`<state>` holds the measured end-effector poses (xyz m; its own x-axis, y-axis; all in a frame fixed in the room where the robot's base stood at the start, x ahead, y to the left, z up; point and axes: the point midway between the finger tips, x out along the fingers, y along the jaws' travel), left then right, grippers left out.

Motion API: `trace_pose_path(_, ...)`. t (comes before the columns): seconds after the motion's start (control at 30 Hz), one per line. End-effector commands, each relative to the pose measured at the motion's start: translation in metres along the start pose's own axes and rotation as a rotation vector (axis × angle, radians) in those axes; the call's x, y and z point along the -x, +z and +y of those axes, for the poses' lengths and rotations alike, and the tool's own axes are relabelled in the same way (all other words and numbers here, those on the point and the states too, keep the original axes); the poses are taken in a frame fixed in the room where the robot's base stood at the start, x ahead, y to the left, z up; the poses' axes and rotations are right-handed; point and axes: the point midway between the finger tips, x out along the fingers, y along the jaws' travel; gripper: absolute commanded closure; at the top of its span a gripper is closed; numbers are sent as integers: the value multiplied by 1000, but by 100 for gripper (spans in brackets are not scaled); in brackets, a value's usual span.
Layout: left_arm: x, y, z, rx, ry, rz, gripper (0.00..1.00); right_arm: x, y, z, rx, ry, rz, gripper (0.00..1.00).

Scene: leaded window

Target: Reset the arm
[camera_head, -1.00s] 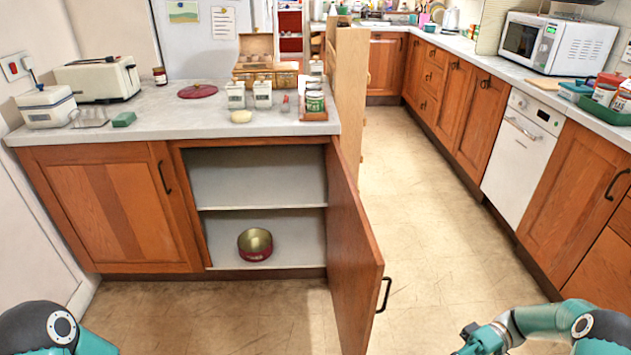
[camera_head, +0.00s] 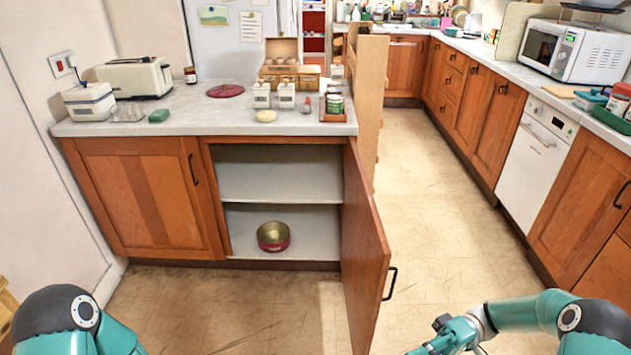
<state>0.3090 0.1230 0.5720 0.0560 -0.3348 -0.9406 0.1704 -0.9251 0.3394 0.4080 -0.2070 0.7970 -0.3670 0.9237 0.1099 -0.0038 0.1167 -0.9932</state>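My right arm comes in at the bottom right, and its gripper (camera_head: 447,340) is only partly in view at the bottom edge. I cannot tell whether it is open or shut. My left arm shows only as a teal and black link at the bottom left; its gripper is out of view. Both arms are apart from the cabinet. The cabinet's right door (camera_head: 366,250) stands open towards me. A red and gold round tin (camera_head: 273,237) sits on the cabinet's lower shelf (camera_head: 316,222).
The open door juts into the room. A floor aisle (camera_head: 425,180) is clear to its right. A microwave (camera_head: 575,48) stands on the right counter.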

Motion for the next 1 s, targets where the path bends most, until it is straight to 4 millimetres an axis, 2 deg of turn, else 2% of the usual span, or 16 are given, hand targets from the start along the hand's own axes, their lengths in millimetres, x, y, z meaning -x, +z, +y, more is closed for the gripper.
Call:
trace_pose_path(0.03, 8, 0, 3, 0, 0, 0, 60, -14, -10, -13, 3, -27, 20, 100)
trace_pose_path(0.17, 21, 0, 8, 0, 0, 0, 60, -50, -46, -35, 45, -94, 142, 100)
trace_pose_path(0.33, 40, 0, 14, 0, 0, 0, 60, -94, -107, -56, 117, -126, 437, 100)
trace_pose_path(0.4, 47, 0, 17, 0, 0, 0, 60, -105, -133, -53, 131, -88, 593, 100)
trace_pose_path(0.47, 52, 0, 19, 0, 0, 0, 60, -110, -150, -45, 129, -26, 721, 100)
trace_pose_path(0.53, 57, 0, 21, 0, 0, 0, 60, -111, -163, -28, 110, 77, 854, 100)
trace_pose_path(0.6, 62, 0, 22, 0, 0, 0, 60, -108, -166, -5, 72, 211, 963, 100)
trace_pose_path(0.67, 65, 0, 23, 0, 0, 0, 60, -104, -161, 19, 24, 347, 1033, 100)
trace_pose_path(0.77, 69, 0, 25, 0, 0, 0, 60, -96, -133, 64, -80, 602, 1084, 100)
trace_pose_path(0.87, 70, 0, 25, 0, 0, 0, 60, -88, -82, 108, -216, 864, 1046, 100)
trace_pose_path(0.9, 69, 0, 25, 0, 0, 0, 60, -86, -56, 124, -276, 960, 1007, 100)
trace_pose_path(1.0, 68, 0, 25, 0, 0, 0, 60, -87, 8, 150, -408, 1149, 858, 100)
